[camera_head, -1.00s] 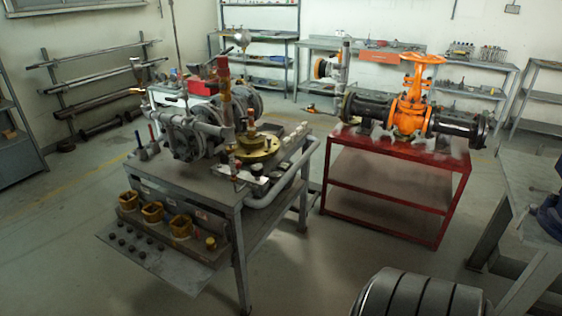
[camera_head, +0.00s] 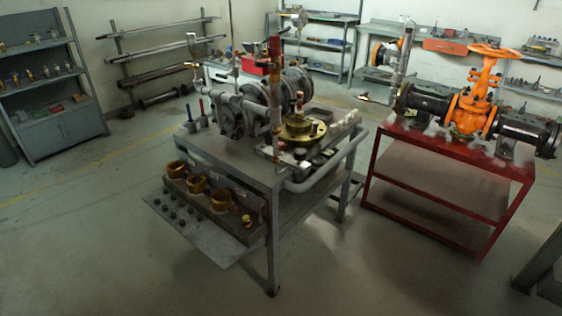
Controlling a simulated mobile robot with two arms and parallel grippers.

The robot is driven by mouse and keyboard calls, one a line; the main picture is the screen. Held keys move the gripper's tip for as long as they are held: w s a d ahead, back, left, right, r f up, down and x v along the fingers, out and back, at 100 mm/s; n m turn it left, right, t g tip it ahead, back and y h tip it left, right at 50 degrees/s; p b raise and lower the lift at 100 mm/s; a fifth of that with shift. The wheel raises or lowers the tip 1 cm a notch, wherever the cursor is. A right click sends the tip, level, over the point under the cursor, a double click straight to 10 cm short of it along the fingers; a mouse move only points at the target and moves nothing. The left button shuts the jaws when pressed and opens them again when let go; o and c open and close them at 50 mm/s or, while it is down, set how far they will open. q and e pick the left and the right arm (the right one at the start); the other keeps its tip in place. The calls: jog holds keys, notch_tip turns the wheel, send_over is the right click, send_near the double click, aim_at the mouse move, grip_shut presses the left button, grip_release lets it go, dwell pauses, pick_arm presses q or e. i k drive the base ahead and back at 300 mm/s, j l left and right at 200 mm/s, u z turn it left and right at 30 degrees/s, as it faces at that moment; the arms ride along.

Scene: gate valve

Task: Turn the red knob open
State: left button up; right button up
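An orange gate valve (camera_head: 470,113) with black pipe sections on both sides lies on a red metal stand at the right. Its orange handwheel (camera_head: 499,51) sits on top of an upright stem. No clearly red round knob shows on it. A red upright part (camera_head: 275,57) stands on the pipework of the grey workbench; I cannot tell whether it is a knob. Neither of my grippers is in view.
A grey workbench (camera_head: 232,157) with pipework and brass fittings stands in the middle. The red stand (camera_head: 440,191) is to its right, with a narrow gap between. Shelves (camera_head: 54,100) line the walls. The front floor (camera_head: 120,275) is clear. A dark leg (camera_head: 540,265) shows at lower right.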

aim_at(281, 145)
jog(key=i+l, duration=0.4)
jog(key=i, duration=0.15)
jog(key=i+l, duration=0.4)
jog(key=i, duration=0.15)
